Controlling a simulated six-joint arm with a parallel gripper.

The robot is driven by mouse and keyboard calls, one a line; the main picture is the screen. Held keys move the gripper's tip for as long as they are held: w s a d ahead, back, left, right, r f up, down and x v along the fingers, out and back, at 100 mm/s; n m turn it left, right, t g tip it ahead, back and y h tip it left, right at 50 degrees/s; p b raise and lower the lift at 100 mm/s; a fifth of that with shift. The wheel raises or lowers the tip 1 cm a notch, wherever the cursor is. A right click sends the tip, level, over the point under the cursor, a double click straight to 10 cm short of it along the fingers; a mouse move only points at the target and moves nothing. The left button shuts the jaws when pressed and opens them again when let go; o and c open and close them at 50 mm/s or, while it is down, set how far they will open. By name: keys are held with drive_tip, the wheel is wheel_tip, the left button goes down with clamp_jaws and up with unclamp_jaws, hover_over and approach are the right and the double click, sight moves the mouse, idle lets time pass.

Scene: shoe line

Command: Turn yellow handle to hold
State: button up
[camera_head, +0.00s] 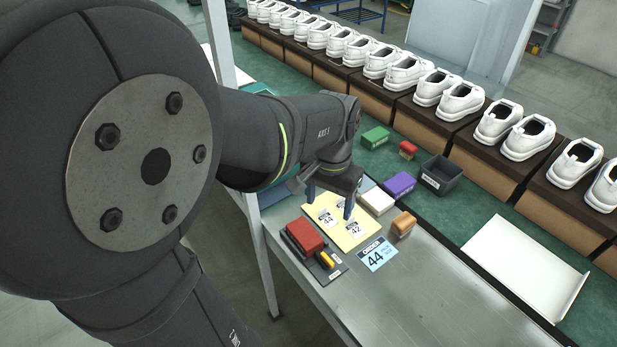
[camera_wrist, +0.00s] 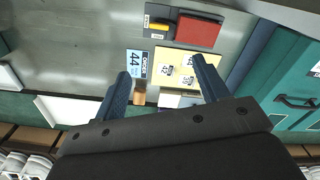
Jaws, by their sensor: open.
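The yellow handle (camera_head: 326,259) is a small bar on a dark plate (camera_head: 317,276) at the near end of the table, beside a red block (camera_head: 304,235). Small white labels sit on the plate; their words are too small to read. In the wrist view the handle (camera_wrist: 160,27) lies at the top, left of the red block (camera_wrist: 198,30), roughly sideways in the picture. My gripper (camera_head: 330,200) is open and empty above the pale yellow board (camera_head: 350,237), apart from the handle. In the wrist view my gripper's fingers (camera_wrist: 160,67) are spread wide.
An order card marked 44 (camera_head: 377,254), a tan block (camera_head: 403,224), a white block (camera_head: 377,201) and a purple box (camera_head: 399,185) lie around the board. A dark bin (camera_head: 442,175) stands behind. The metal table front right is clear.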

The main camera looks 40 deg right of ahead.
drive_tip(key=shift+a+r+m, duration=0.1)
drive_tip(key=shift+r+m, duration=0.3)
drive_tip(key=shift+m, duration=0.75)
drive_tip(key=shift+a+r+m, duration=0.1)
drive_tip(key=shift+r+m, duration=0.3)
drive_tip(key=shift+m, duration=0.75)
drive_tip(key=shift+f, duration=0.1)
drive_tip(key=shift+d+f+n, duration=0.15)
drive_tip(key=shift+f+n, duration=0.45)
drive_tip(key=shift+n, duration=1.25)
drive_tip(key=shift+d+f+n, duration=0.1)
drive_tip(key=shift+f+n, duration=0.55)
drive_tip(key=shift+n, duration=1.25)
drive_tip(key=shift+d+f+n, duration=0.15)
drive_tip(key=shift+f+n, duration=0.45)
drive_tip(key=shift+n, duration=1.25)
